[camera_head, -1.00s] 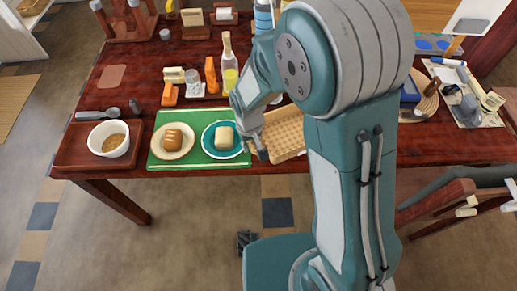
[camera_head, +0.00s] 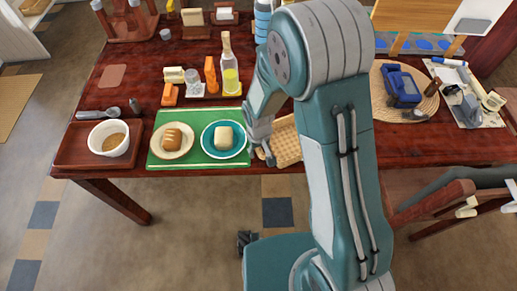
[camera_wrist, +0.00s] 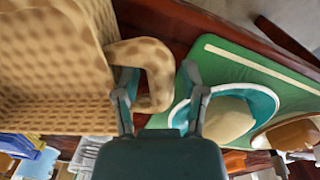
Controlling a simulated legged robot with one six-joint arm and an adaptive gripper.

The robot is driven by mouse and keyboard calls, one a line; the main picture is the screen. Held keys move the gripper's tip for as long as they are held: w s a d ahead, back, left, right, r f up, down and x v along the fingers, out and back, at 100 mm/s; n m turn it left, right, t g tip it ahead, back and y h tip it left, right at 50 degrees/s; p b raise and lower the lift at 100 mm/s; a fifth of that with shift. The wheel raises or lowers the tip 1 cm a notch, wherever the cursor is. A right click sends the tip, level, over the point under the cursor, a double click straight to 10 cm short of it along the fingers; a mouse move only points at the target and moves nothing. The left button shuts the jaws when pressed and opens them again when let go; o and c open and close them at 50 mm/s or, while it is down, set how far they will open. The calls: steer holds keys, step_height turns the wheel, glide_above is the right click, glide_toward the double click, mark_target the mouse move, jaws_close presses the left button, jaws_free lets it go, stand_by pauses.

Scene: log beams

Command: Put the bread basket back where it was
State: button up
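The bread basket (camera_head: 288,146) is a tan woven basket at the table's front edge, right of the green mat, partly hidden behind my arm in the head view. In the wrist view the basket (camera_wrist: 50,60) fills the left side, with its looped handle (camera_wrist: 158,62) pointing towards the mat. My gripper (camera_head: 265,157) is at the handle end of the basket. In the wrist view my gripper (camera_wrist: 160,95) is open, with one finger at the loop's opening and the other outside, beside the plate. I cannot tell whether either finger touches the handle.
A green mat (camera_head: 160,160) carries a bread plate (camera_head: 187,150) and a teal plate (camera_head: 206,148) close left of my gripper. Bottles (camera_head: 229,75) stand behind. A round woven mat (camera_head: 428,103) with a blue object (camera_head: 402,88) lies to the right.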

steer(key=shift+a, duration=0.1)
steer(key=shift+r, duration=0.2)
steer(key=s+d+r+m+t, duration=0.1)
steer(key=s+d+r, duration=0.1)
steer(key=r, duration=0.6)
steer(key=s+d+r+t, duration=0.1)
steer(key=d+r, duration=0.2)
steer(key=r, duration=0.5)
steer(key=s+d+r+m, duration=0.1)
steer(key=s+d+r, duration=0.1)
steer(key=r, duration=0.6)
steer(key=s+d+r+m+t, duration=0.2)
steer(key=s+d+r, duration=0.4)
steer(key=s, duration=0.4)
steer(key=shift+s+d+r+m+t, duration=0.3)
steer(key=shift+s+d+r+t, duration=0.1)
steer(key=shift+r+t, duration=0.4)
steer(key=shift+a, duration=0.15)
